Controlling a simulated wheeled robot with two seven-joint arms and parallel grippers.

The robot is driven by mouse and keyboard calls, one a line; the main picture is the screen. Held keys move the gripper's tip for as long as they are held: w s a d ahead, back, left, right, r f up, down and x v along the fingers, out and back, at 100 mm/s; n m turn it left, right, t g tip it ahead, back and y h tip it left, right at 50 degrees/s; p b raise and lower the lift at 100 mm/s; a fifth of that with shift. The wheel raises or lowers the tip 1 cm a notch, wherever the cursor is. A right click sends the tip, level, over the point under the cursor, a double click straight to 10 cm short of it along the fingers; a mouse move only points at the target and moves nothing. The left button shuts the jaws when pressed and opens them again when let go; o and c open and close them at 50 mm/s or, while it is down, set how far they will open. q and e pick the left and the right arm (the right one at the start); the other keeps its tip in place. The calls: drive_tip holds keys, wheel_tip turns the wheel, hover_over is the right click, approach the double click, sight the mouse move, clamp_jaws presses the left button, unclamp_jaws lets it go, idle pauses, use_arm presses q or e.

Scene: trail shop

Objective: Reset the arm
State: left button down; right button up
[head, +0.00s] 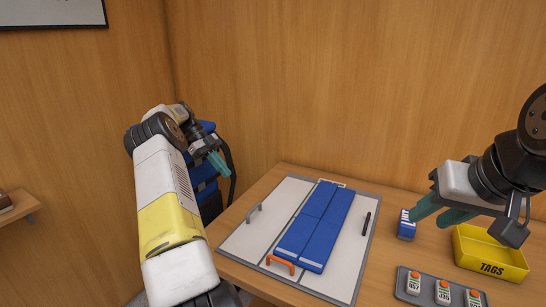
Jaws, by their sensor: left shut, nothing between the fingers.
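My left arm reaches up from the bottom left. Its gripper (218,164) is shut and empty, raised left of the table in front of a dark blue pack with black straps (205,188). My right gripper (429,220) comes in from the right with its teal fingers apart. It is above the table's right part, close to a small blue and white block (406,226). I cannot tell whether a finger touches that block.
A grey-white board (337,275) on the wooden table (240,262) bears a blue panelled piece (317,225), an orange handle (281,263) and a black bar (366,224). A yellow TAGS tray (490,268) and a grey tray of tags (403,293) stand right. Wooden walls close the back.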

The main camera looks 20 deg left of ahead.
use_arm(q)
drive_tip(key=s+d+r+n+t+y, duration=0.1)
drive_tip(key=s+d+r+n+y, duration=0.25)
drive_tip(key=d+r, duration=0.5)
drive_tip(key=s+d+r+n+t+y, duration=0.1)
drive_tip(key=s+d+r+n+y, duration=0.2)
drive_tip(key=d+r, duration=0.55)
drive_tip(key=s+d+f+n+t, duration=0.1)
drive_tip(key=s+d+n+t, duration=0.2)
drive_tip(key=s+n, duration=0.3)
drive_tip(key=s+d+f+n+t, duration=0.1)
drive_tip(key=s+d+n+t, duration=0.2)
drive_tip(key=s, duration=1.3)
drive_tip(key=d+n, duration=0.3)
drive_tip(key=n, duration=0.1)
drive_tip(key=shift+s, duration=0.25)
use_arm(e)
drive_tip(key=shift+c, duration=0.4)
